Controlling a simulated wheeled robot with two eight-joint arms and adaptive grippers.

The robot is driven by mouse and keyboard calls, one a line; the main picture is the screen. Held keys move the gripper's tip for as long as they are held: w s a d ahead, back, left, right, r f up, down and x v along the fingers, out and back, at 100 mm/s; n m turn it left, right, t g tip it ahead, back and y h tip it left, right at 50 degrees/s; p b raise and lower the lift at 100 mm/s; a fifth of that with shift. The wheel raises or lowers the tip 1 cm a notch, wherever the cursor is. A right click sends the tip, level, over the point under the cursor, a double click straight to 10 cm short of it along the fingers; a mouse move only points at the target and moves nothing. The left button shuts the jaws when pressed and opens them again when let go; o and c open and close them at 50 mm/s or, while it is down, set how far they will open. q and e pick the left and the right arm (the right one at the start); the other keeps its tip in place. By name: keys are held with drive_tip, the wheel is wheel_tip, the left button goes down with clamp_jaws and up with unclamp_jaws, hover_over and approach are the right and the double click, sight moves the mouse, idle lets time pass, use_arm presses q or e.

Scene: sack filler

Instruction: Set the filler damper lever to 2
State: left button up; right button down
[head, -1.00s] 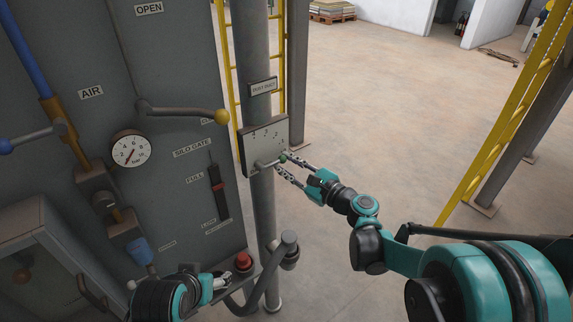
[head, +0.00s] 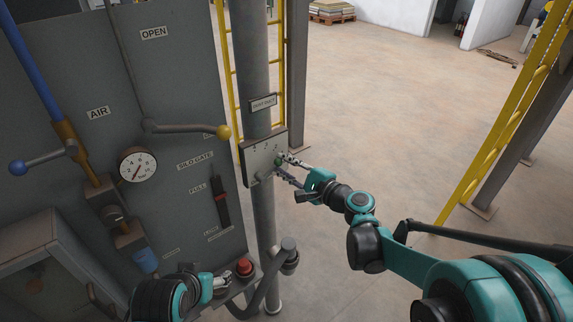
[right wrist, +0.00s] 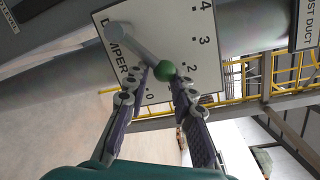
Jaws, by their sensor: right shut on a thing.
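The damper plate (head: 258,150), a pale panel with a number scale, is fixed to the grey vertical duct. Its lever has a grey arm (right wrist: 133,45) and a green ball knob (right wrist: 164,70); the knob also shows in the head view (head: 279,162). My right gripper (head: 280,167) is shut on the lever at the knob, one finger on each side. In the right wrist view the knob is near the 2, on its side toward the 0. The 1 is hidden, so the exact setting is unclear. My left gripper (head: 222,281) is low beside the filler; its fingers are too small to judge.
A red button (head: 244,267) is close to my left gripper. The silo gate slider (head: 221,197), a yellow-knobbed lever (head: 223,132) and a gauge (head: 138,166) are on the cabinet at left. Yellow ladder rails stand behind the duct. The floor at right is open.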

drive_tip(key=shift+s+a+r+n+p, duration=0.35)
drive_tip(key=shift+s+a+n+p, duration=0.15)
drive_tip(key=shift+n, duration=0.5)
drive_tip(key=c, duration=1.2)
unclamp_jaws()
drive_tip(key=shift+a, duration=0.15)
drive_tip(key=shift+o, duration=0.2)
drive_tip(key=shift+s+a, duration=0.1)
drive_tip(key=shift+d+r, duration=0.1)
drive_tip(key=shift+d, duration=0.15)
drive_tip(key=shift+s+d, duration=0.1)
drive_tip(key=shift+d, duration=0.15)
drive_tip(key=v, duration=1.1)
drive_tip(key=shift+s+r, duration=0.15)
drive_tip(key=shift+s, duration=0.05)
